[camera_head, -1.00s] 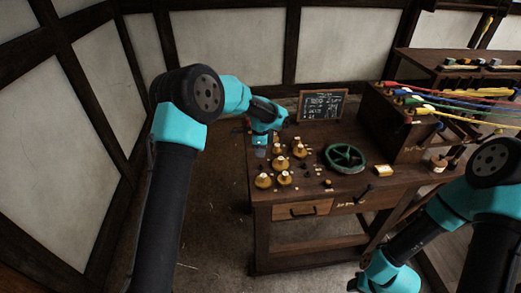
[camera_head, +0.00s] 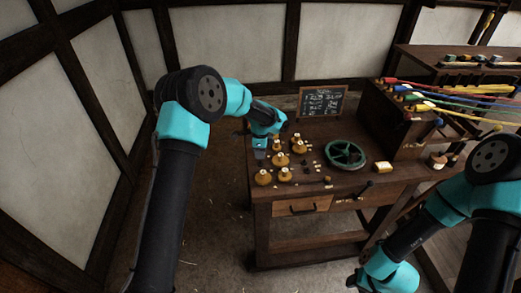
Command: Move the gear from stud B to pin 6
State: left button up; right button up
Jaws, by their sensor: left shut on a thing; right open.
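Several brass-coloured gears stand on the left part of the workbench (camera_head: 232,215), among them a back gear (camera_head: 299,147), a middle gear (camera_head: 281,160) and a front-left gear (camera_head: 263,178). My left gripper (camera_head: 260,154) is over the bench's left edge, left of the gears. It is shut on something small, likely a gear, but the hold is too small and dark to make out. My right gripper (camera_head: 353,284) is low at the bottom edge, in front of the bench, and open; little of it shows. Stud and pin labels are unreadable.
A chalkboard (camera_head: 321,101) stands behind. A wooden box (camera_head: 395,130) with coloured ropes is at the right. Small dark pegs (camera_head: 307,168) stand among the gears.

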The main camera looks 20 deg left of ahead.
pick_arm(q)
jog(key=shift+f, duration=1.55)
jog(key=shift+f, duration=0.5)
dwell(0.4)
jog(key=o, duration=0.9)
jog(key=shift+r, duration=0.1)
jog(key=shift+r, duration=3.9)
